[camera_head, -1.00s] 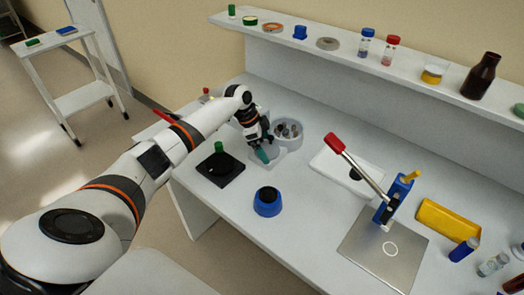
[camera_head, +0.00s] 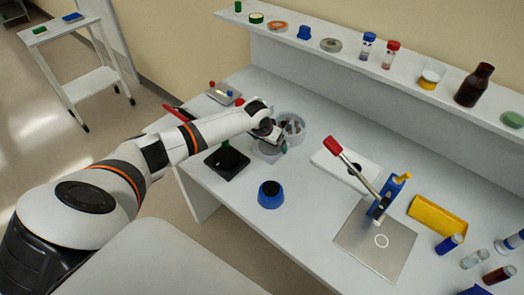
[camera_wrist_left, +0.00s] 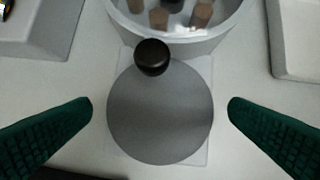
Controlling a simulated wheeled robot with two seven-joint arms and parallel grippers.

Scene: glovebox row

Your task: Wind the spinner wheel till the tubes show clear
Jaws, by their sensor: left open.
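The spinner's round white bowl (camera_head: 292,122) stands at the back left of the bench and holds several tubes with brown tops (camera_wrist_left: 180,12). The tubes' contents cannot be made out. In front of the bowl, the flat grey wheel (camera_wrist_left: 160,120) lies on a pale base. Its black knob (camera_wrist_left: 152,57) sits at the rim on the bowl side. My left gripper (camera_wrist_left: 160,105) is open, its green fingers on either side of the wheel and apart from the knob; it also shows in the head view (camera_head: 279,145), where it partly hides the wheel. My right gripper is not in view.
A black square stand (camera_head: 227,163) is left of the spinner, and a blue round pot (camera_head: 270,194) is in front. A red-handled lever press (camera_head: 360,172) and a yellow tray (camera_head: 437,217) are to the right. A shelf (camera_head: 350,56) with bottles runs behind.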

